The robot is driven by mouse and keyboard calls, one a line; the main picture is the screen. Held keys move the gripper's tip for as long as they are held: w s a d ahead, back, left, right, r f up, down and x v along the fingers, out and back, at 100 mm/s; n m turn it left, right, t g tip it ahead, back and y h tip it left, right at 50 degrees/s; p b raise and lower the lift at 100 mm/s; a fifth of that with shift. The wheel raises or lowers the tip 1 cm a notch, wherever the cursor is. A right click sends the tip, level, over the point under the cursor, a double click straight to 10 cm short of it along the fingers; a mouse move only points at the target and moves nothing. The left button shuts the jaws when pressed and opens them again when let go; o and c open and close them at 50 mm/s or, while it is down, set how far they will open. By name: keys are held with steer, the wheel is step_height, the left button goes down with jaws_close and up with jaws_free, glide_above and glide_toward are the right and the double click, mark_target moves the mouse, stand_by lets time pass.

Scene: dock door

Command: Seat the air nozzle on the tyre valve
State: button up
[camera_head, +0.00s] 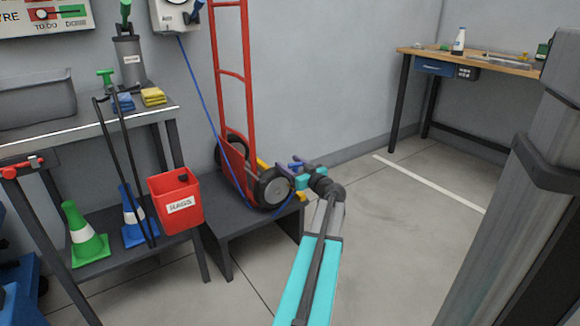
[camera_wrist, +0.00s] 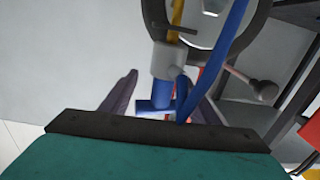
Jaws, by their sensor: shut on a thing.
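My gripper (camera_head: 297,174) is beside the front wheel of the red hand truck (camera_head: 245,110). The wheel has a black tyre (camera_head: 272,190) and a pale hub. In the wrist view, the air nozzle (camera_wrist: 155,105) has a blue body and a grey head (camera_wrist: 167,60). It sits between my two dark fingers, which are shut on it. The grey head points towards the dark wheel at the top of that view. Contact between nozzle and valve cannot be made out.
A blue hose (camera_head: 196,80) runs from the white wall unit (camera_head: 177,14) down to the nozzle. The hand truck stands on a dark low platform (camera_head: 218,220). A shelf with a red rags bin (camera_head: 176,203) is left.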

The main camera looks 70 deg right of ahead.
steer(key=shift+r, duration=0.55)
steer(key=shift+b, duration=0.75)
stand_by(1.2)
steer(key=shift+f+b, duration=0.65)
steer(key=shift+f, duration=0.2)
stand_by(0.6)
steer(key=shift+r, duration=0.8)
stand_by(1.5)
steer(key=shift+f, duration=0.8)
stand_by(0.5)
steer(key=o, duration=0.9)
steer(key=shift+c, duration=0.2)
